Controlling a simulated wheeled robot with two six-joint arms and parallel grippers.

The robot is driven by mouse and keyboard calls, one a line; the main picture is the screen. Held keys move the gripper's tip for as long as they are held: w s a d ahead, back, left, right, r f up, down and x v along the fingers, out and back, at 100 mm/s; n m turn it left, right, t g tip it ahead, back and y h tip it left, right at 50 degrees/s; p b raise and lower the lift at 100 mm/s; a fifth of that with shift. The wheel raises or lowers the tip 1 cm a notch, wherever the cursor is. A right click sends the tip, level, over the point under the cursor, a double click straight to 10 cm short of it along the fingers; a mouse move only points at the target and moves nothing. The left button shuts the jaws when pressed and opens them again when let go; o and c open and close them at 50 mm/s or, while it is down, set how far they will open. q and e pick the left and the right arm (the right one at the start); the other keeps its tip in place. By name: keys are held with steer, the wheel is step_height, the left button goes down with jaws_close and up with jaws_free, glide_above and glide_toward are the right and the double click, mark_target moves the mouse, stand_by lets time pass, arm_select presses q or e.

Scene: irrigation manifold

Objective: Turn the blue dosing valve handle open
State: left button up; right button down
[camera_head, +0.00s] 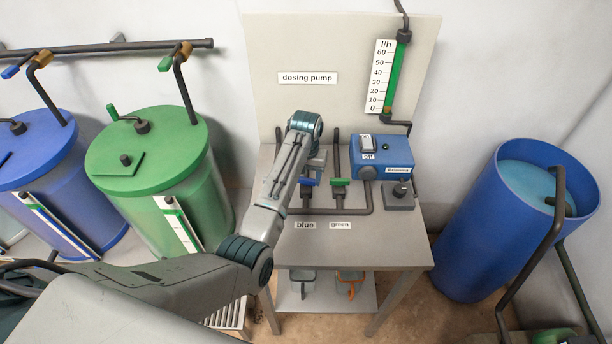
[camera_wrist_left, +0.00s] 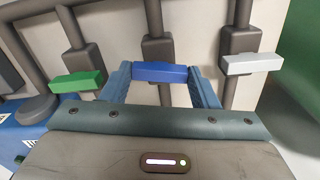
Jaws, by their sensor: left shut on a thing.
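The blue dosing valve handle (camera_head: 309,182) sits on a dark upright pipe above the label "blue" (camera_head: 305,225) on the grey table. In the left wrist view the blue handle (camera_wrist_left: 160,72) lies crosswise to its pipe. My left gripper (camera_head: 311,176) reaches down over it from the left. In the wrist view the blue fingers of my left gripper (camera_wrist_left: 162,76) are at the handle's two ends, shut on it. My arm hides part of the pipework in the head view. My right gripper is not in view.
A green handle (camera_head: 340,182) stands close to the right, and a white handle (camera_wrist_left: 250,64) is on the other side. The blue pump box (camera_head: 381,158) with its switch stands at the table's back right. The table's front strip (camera_head: 385,250) is clear.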

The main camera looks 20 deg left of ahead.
arm_select(q)
steer(key=m, duration=0.4)
steer(key=shift+m, duration=0.3)
steer(key=m, duration=0.3)
steer(key=shift+m, duration=0.4)
steer(key=m, duration=0.3)
steer(key=shift+m, duration=2)
steer(key=o, duration=1)
steer(key=shift+w, duration=0.1)
steer(key=shift+r, duration=0.1)
